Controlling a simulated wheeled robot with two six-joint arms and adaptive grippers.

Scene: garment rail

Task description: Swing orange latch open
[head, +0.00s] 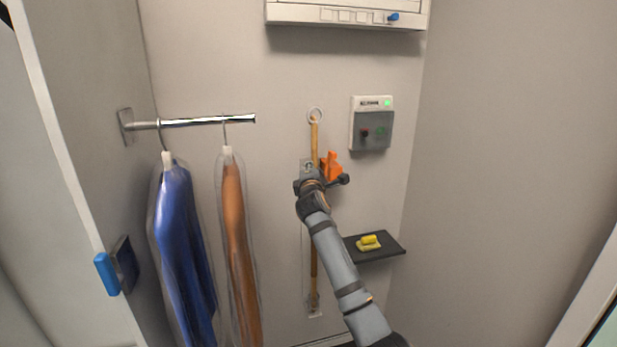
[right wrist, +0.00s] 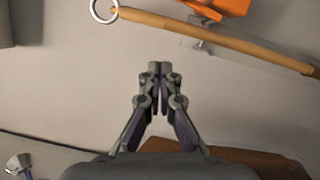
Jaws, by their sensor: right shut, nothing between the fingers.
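The orange latch (head: 331,167) is on the back wall beside a wooden pole (head: 314,136) with a metal ring at its top. My right gripper (head: 308,166) is in front of the pole, just left of the latch in the head view, and hides part of the pole. In the right wrist view the latch (right wrist: 222,6) is cut off by the top edge, next to the pole (right wrist: 225,38). There my right gripper (right wrist: 160,70) is shut and empty, with its fingertips apart from the latch and pole. My left gripper is not in view.
A chrome rail (head: 205,121) on the left holds a blue garment (head: 183,250) and an orange-brown garment (head: 240,250) in clear covers. A grey control box (head: 371,130) is on the wall at right. A dark shelf (head: 390,250) below it bears a yellow item (head: 369,242).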

